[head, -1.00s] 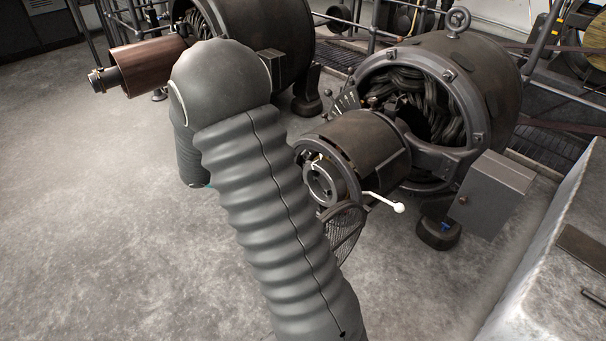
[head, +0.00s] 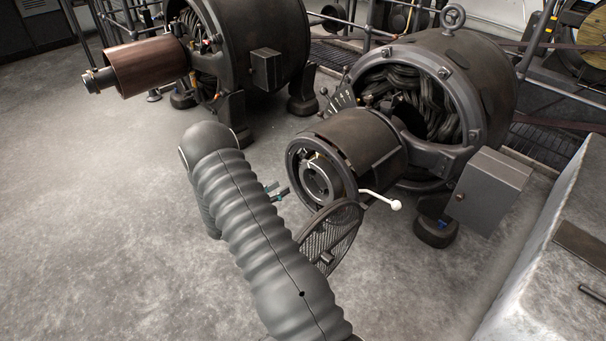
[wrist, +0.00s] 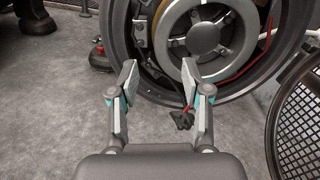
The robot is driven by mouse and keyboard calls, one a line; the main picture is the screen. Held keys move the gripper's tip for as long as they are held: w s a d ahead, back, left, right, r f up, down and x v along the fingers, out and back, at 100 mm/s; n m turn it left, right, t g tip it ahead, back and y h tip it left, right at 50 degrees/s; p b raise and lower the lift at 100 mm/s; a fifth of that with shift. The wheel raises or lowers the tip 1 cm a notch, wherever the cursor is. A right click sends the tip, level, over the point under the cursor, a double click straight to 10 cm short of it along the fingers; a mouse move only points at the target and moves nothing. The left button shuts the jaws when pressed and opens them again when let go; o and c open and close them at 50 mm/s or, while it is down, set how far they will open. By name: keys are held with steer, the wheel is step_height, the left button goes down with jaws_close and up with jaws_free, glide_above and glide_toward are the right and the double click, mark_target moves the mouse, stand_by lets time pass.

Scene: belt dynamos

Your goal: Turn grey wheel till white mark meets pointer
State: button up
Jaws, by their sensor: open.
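The grey wheel (head: 317,181) sits inside the round open end of the front dynamo. In the wrist view the wheel (wrist: 204,34) shows as a grey disc with a raised hub, its top cut off. My gripper (wrist: 160,77) is open and empty, its two fingers in front of the housing's lower left rim and apart from the wheel. In the head view my gripper (head: 279,190) shows partly, just left of the dynamo end, the rest hidden by my arm. I cannot clearly make out the white mark or the pointer.
A round mesh cover (head: 335,240) hangs open below the dynamo end; it fills the right of the wrist view (wrist: 303,128). A white-knobbed lever (head: 380,199) sticks out at right. A grey box (head: 488,190) stands beyond it. The floor at left is clear.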

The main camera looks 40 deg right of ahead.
mark_target(301, 175)
steer(key=d, duration=0.7)
steer(key=w+d, duration=0.1)
steer(key=d, duration=0.3)
steer(key=shift+d+p, duration=0.1)
steer(key=shift+p, duration=0.3)
jaws_close()
steer(key=shift+s, duration=0.1)
